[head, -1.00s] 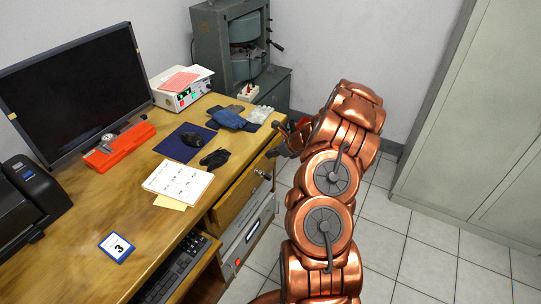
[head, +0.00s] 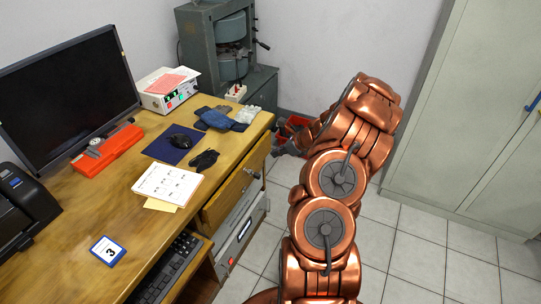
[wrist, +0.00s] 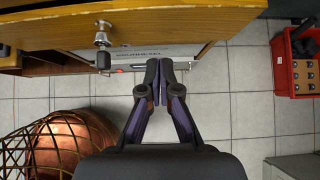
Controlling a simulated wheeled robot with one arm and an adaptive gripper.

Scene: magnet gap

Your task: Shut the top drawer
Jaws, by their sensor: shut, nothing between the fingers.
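The top drawer's wooden front (head: 232,190) is on the right side of the desk, under its top, with a metal knob (head: 251,172). In the wrist view the drawer front (wrist: 190,22) crosses the top and the knob (wrist: 102,36) is up and left of my fingers. My gripper (head: 279,150) is beside the far end of the drawer front. In the wrist view my gripper (wrist: 162,66) is shut and empty, its tips just below the wooden front in the picture. I cannot tell how far the drawer stands out, or whether the tips touch anything.
A grey device (head: 238,232) sits in the bay below the drawer. The desk top (head: 115,190) holds a monitor, mouse, gloves and papers. A red crate (wrist: 294,70) stands on the floor to the right in the wrist view. A grey cabinet (head: 485,120) bounds the tiled floor.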

